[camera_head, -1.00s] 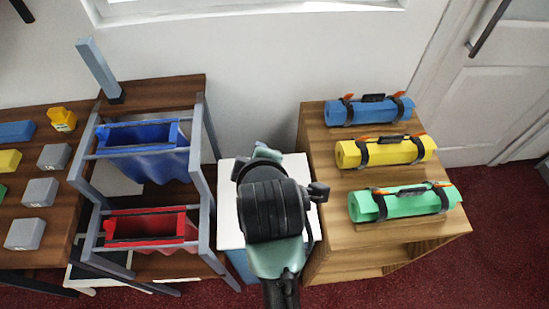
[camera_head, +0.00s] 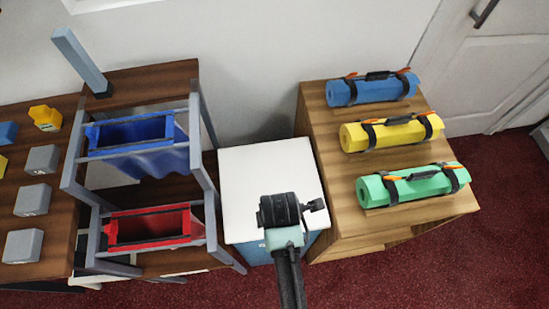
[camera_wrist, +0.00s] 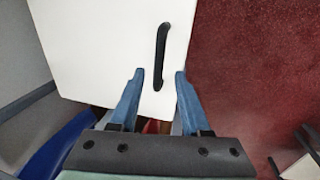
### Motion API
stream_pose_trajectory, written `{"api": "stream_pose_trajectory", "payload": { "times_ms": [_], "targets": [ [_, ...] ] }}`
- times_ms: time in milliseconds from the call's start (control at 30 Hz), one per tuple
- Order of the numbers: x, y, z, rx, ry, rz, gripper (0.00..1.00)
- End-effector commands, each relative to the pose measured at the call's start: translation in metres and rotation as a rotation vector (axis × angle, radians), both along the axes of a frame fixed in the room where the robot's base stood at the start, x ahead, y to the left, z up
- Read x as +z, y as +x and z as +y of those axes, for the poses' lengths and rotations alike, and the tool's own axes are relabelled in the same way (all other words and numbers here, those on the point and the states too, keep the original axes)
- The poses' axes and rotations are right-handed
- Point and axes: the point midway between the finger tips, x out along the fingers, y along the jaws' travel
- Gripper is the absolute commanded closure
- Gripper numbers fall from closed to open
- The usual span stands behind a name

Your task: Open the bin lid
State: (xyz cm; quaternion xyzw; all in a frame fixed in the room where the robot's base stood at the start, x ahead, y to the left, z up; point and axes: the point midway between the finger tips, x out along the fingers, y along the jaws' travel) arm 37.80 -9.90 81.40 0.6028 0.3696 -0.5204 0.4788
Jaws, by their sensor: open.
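The bin has a flat white lid (camera_head: 262,180) over a blue body (camera_head: 258,253), and stands between the bag rack and the wooden shelf. The lid looks shut. In the wrist view the lid (camera_wrist: 105,40) carries a black bar handle (camera_wrist: 161,50). My gripper (camera_wrist: 158,76) is open and empty, its two blue fingers apart. The near end of the handle shows between the fingertips. I cannot tell how much height separates them. In the head view my wrist hides the fingers and the handle, over the lid's front right part.
A grey rack (camera_head: 205,165) with a blue bag (camera_head: 140,150) and a red bag (camera_head: 150,228) stands close on the left. A wooden shelf (camera_head: 325,165) with blue, yellow and green rolled mats stands close on the right. Red carpet (camera_head: 420,270) is free in front.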

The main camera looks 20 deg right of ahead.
Motion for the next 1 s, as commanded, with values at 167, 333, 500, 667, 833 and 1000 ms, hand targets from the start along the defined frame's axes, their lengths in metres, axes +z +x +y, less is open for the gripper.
{"api": "stream_pose_trajectory", "payload": {
  "times_ms": [167, 333, 500, 667, 833, 1000],
  "targets": [
    [-0.016, 0.004, -0.001, 0.000, -0.001, -0.002, 0.53],
    [-0.019, 0.005, -0.001, 0.000, -0.001, -0.002, 0.53],
    [-0.019, 0.005, -0.001, 0.000, -0.001, -0.003, 0.53],
    [-0.019, 0.005, -0.001, 0.000, -0.001, -0.003, 0.80],
    [-0.019, 0.005, -0.001, 0.000, -0.001, -0.002, 1.00],
    [-0.019, 0.004, -0.001, 0.000, -0.001, -0.002, 1.00]
  ]
}}
